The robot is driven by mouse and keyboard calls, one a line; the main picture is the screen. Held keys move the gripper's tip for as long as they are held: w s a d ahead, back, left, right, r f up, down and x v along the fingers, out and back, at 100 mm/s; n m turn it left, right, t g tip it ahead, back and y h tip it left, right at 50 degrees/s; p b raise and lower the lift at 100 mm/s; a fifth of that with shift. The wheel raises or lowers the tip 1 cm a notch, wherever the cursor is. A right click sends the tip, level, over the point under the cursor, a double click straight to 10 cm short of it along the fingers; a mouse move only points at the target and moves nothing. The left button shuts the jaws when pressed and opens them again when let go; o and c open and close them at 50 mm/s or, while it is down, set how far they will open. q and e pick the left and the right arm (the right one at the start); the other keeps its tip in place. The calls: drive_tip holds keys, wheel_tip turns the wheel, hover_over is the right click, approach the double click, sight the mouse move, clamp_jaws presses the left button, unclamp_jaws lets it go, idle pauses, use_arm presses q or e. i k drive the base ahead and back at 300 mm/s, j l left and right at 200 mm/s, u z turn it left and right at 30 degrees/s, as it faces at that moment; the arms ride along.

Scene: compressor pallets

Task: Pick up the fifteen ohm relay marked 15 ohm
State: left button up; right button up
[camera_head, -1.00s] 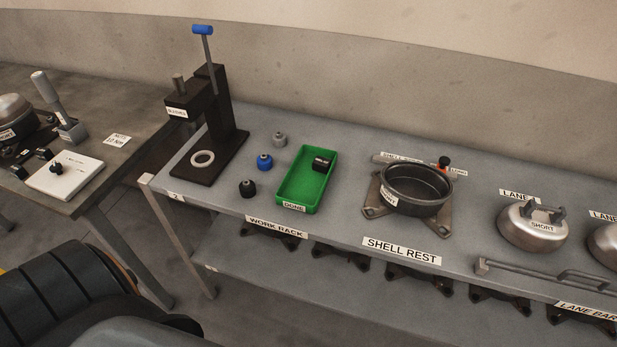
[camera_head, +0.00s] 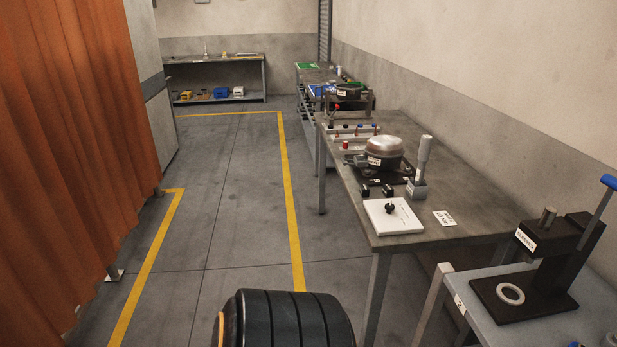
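No relay with a readable 15 ohm mark shows in the head view. Two small black blocks, one of them (camera_head: 388,191), sit on the near table behind a white board (camera_head: 408,221) with a black knob on it. They are too small for me to tell what they are. Neither of my grippers is in view.
The near table (camera_head: 460,200) holds a domed metal compressor (camera_head: 384,150) and an upright grey-handled tool (camera_head: 421,165). A black press (camera_head: 555,255) stands on the bench at bottom right. Open floor (camera_head: 235,220) with yellow lines lies left, beside an orange curtain (camera_head: 60,150). A shelf bench (camera_head: 215,75) stands far back.

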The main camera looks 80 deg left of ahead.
sight(364, 190)
drive_tip(key=u, duration=2.1)
drive_tip(key=i+j+z, duration=0.25)
drive_tip(key=z, duration=0.15)
drive_tip(key=i+j+z, duration=0.15)
drive_tip(key=j+z, duration=0.2)
